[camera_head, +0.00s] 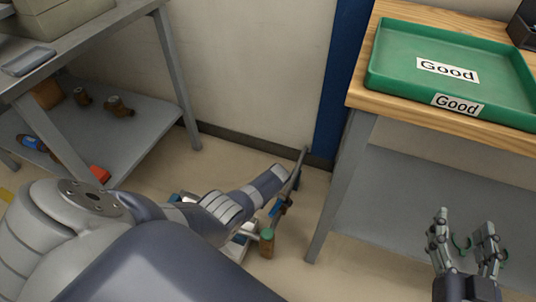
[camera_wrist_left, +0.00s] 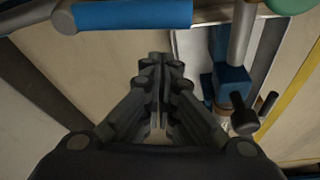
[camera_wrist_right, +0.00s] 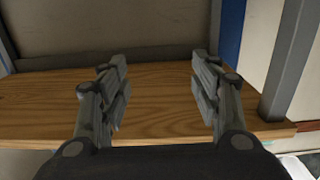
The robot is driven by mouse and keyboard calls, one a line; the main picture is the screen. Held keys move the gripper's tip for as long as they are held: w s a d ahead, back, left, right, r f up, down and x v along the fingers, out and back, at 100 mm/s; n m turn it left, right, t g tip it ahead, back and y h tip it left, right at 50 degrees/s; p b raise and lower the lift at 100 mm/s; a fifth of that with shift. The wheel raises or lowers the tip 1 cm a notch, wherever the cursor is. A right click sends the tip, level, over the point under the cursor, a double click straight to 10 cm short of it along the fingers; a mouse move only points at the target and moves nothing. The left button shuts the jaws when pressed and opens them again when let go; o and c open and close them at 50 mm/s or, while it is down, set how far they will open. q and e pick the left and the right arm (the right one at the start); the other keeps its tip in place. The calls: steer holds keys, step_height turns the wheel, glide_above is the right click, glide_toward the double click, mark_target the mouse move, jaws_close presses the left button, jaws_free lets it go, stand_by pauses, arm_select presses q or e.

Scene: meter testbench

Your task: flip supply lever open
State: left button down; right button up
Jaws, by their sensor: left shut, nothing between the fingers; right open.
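A bar with a blue sleeve (camera_wrist_left: 132,14) runs across the top of the left wrist view, beyond my left fingertips; it may be the supply lever, but I cannot be sure. My left gripper (camera_wrist_left: 160,62) is shut and empty, apart from the blue sleeve. A blue valve-like block (camera_wrist_left: 232,84) with a grey pipe and a dark knob (camera_wrist_left: 243,121) lies to its right. In the head view, my left arm hides most of this equipment; a green-topped post (camera_head: 267,236) shows beside it. My right gripper (camera_head: 464,238) is open and empty; it also shows in the right wrist view (camera_wrist_right: 160,80).
A green tray (camera_head: 384,67) labelled Good rests on a wooden-topped table (camera_head: 358,92) at right, above my right gripper. A grey bench (camera_head: 110,22) with a lower shelf (camera_head: 140,135) holding fittings stands at left. Open floor (camera_head: 310,190) shows between them.

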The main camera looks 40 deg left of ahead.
steer(key=s+d+f+g+h+p, duration=0.1)
steer(key=s+d+f+g, duration=0.1)
steer(key=s+f+g, duration=0.3)
steer(key=s+d+f+g+h+p, duration=0.1)
steer(key=d+f+g+p, duration=0.1)
steer(key=f, duration=0.4)
arm_select(q)
steer(key=a+p+v, duration=0.1)
steer(key=p+v, duration=0.2)
steer(key=v, duration=0.6)
steer(key=shift+w+r+p, duration=0.2)
steer(key=shift+r+p, duration=0.15)
steer(key=shift+p, duration=0.05)
arm_select(e)
steer(key=s+d+f+g+h, duration=0.1)
steer(key=s+g, duration=0.2)
steer(key=s, duration=0.2)
steer(key=s+d+f+g, duration=0.2)
steer(key=s+g, duration=0.1)
steer(key=s, duration=0.3)
steer(key=shift+f+m+h, duration=0.3)
steer(key=shift+h, duration=0.1)
arm_select(q)
steer(key=shift+d, duration=0.1)
